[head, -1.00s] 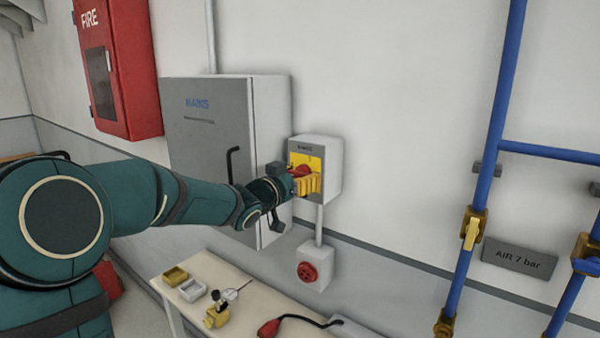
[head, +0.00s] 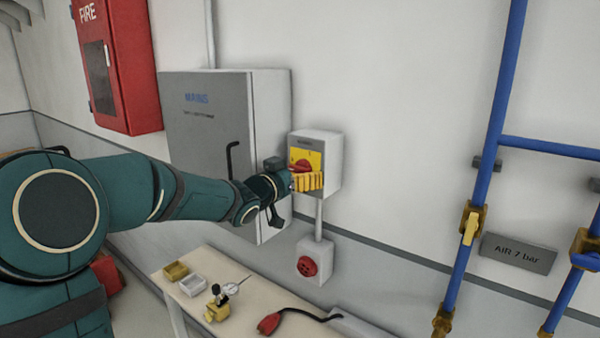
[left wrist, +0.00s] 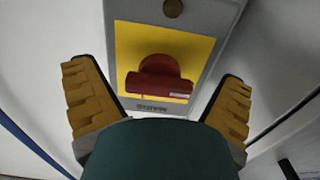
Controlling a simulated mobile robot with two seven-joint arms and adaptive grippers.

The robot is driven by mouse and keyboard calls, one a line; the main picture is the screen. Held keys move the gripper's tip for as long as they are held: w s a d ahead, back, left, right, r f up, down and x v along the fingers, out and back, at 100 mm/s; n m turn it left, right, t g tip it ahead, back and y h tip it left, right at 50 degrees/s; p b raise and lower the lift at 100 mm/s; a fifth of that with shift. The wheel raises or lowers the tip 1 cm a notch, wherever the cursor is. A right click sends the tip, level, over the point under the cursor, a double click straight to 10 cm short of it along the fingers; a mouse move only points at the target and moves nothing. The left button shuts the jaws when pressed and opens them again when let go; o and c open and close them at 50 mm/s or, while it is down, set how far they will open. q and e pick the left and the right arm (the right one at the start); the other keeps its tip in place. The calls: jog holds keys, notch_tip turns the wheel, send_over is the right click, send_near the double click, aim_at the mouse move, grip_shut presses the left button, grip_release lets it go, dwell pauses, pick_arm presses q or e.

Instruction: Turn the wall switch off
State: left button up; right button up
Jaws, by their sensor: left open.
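The wall switch is a grey box (head: 329,160) with a yellow plate (head: 316,158) and a red rotary handle (head: 301,167). In the left wrist view the red handle (left wrist: 160,78) sits on the yellow plate (left wrist: 190,45), its bar lying across the picture. My left gripper (head: 309,181) is in front of the switch, its yellow fingers just below the handle in the head view. In the left wrist view the gripper (left wrist: 158,100) is open, one finger on each side of the handle, apart from it. My right gripper is out of view.
A grey MAINS cabinet (head: 207,135) with a black handle stands left of the switch. A red socket (head: 308,266) is below it. A bench (head: 255,295) with small parts lies underneath. Blue pipes (head: 490,150) run at the right. The wall between is clear.

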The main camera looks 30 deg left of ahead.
pick_arm(q)
jog(key=s, duration=1.1)
jog(key=shift+s+a, duration=0.3)
jog(key=shift+a, duration=0.15)
